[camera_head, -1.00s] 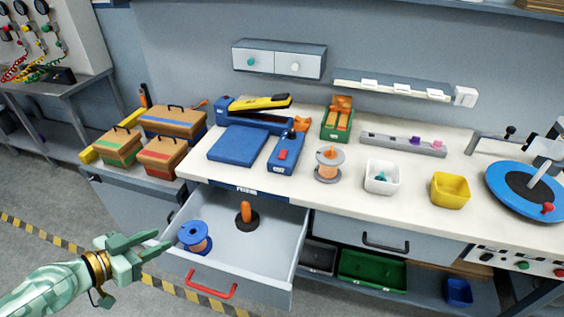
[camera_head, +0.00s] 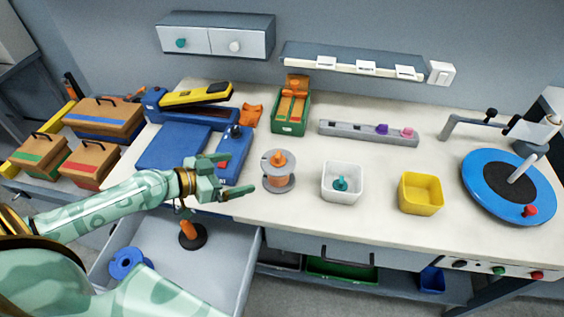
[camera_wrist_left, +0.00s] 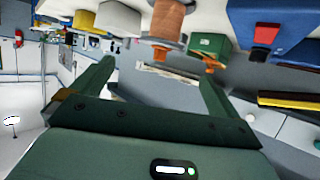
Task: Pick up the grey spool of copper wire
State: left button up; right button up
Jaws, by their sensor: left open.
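The grey spool of copper wire (camera_head: 279,181) stands upright on the white bench top, with an orange knob on top. My left gripper (camera_head: 238,175) is open and empty just left of the spool, its fingers pointing towards it but apart from it. In the left wrist view the spool (camera_wrist_left: 167,20) appears at the top, beyond the gap between my open left fingertips (camera_wrist_left: 157,72). My right gripper is not in view.
A blue device (camera_head: 233,150) with a red button lies close behind my left gripper. Right of the spool stand a white bin (camera_head: 342,182) and a yellow bin (camera_head: 421,193). An open drawer (camera_head: 215,268) below holds a blue spool (camera_head: 125,263).

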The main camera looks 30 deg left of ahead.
aim_at(274, 162)
pick_arm(q)
jog(key=x, duration=0.9)
jog(key=shift+w+r+p, duration=0.15)
jog(key=shift+r+p, duration=0.2)
jog(key=shift+w+d+f, duration=0.15)
jog(key=shift+w+f, duration=0.05)
jog(key=shift+w, duration=0.05)
jog(key=x, duration=0.5)
jog(key=shift+w, duration=0.15)
jog(key=c, duration=1.3)
jog(key=shift+r, duration=0.1)
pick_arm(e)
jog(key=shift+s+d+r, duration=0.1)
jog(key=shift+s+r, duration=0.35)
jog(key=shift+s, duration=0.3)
